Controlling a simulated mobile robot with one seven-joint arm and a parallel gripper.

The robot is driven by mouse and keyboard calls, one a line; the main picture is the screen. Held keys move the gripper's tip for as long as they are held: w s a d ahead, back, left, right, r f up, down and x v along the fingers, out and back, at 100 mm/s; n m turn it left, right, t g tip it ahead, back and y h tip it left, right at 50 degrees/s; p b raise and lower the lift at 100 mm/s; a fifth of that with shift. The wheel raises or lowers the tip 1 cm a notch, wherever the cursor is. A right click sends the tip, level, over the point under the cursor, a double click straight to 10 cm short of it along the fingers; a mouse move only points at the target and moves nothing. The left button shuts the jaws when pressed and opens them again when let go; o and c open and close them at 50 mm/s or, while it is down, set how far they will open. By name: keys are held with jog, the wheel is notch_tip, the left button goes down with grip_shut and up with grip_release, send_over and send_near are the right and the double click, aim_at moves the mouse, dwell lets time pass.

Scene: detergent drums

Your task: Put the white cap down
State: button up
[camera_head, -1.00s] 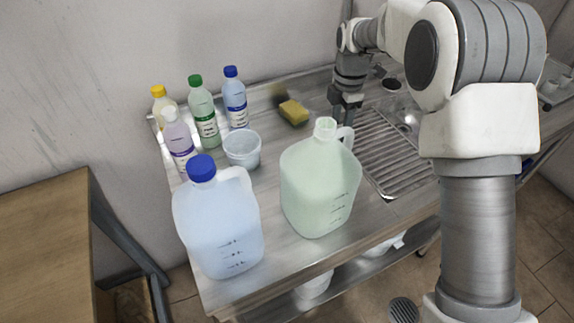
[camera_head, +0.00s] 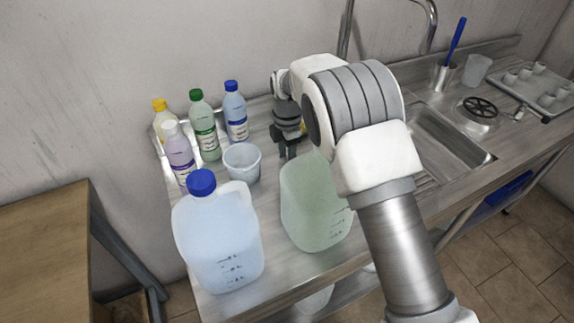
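My gripper (camera_head: 288,150) points down over the steel worktop, right of the small translucent tub (camera_head: 242,162) and behind the green-tinted jug (camera_head: 308,205). Its fingertips are small and dark, so I cannot tell whether they are open or hold a cap. No loose white cap is visible. A white cap (camera_head: 170,127) sits on the purple-labelled bottle (camera_head: 180,157) at the left. My arm hides the green jug's neck and handle.
A blue-capped jug (camera_head: 220,240) stands front left. Green-capped (camera_head: 205,130), blue-capped (camera_head: 235,115) and yellow-capped (camera_head: 159,112) bottles stand behind. The yellow sponge (camera_head: 303,128) is mostly hidden. The sink (camera_head: 445,145) and a cup tray (camera_head: 540,90) are right.

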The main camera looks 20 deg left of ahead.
jog(key=shift+f, duration=1.65)
jog(key=shift+f, duration=0.2)
jog(key=o, duration=1.3)
jog(key=shift+r, duration=0.15)
notch_tip(320, 180, up, 12)
jog(key=shift+d+r, duration=0.15)
